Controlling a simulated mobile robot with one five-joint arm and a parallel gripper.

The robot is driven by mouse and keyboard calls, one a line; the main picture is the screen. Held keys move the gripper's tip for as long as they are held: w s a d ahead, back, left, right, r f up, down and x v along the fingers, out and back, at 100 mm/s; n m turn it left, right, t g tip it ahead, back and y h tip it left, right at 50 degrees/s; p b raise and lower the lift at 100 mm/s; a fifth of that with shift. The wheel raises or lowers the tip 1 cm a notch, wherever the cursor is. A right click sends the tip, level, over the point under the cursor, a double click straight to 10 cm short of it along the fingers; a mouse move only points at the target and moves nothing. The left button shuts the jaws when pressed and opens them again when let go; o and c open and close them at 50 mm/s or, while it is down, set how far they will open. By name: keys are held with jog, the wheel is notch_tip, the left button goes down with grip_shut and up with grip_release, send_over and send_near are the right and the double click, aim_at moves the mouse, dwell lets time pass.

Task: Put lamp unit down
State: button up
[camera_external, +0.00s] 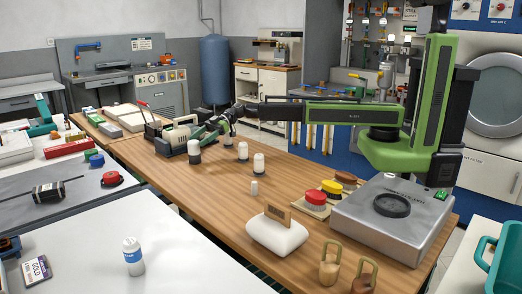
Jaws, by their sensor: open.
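My green and black arm reaches left across the wooden table (219,190). My gripper (224,123) is at its far end, low over the back left of the table, and is open. Close below and left of it is a green and grey device with a pale ribbed body (176,137). Several small white-topped pieces with dark bases stand near it, one (194,151) just below the gripper, others (243,150) and (259,164) to the right. I cannot tell which of these is the lamp unit, or whether the gripper touches any.
The table's middle left is clear. A white counter (180,262) stands front left.

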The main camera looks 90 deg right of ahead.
jog(key=p+v, duration=0.2)
jog(key=v, duration=0.6)
jog(key=shift+s+d, duration=0.15)
jog(key=shift+r, duration=0.15)
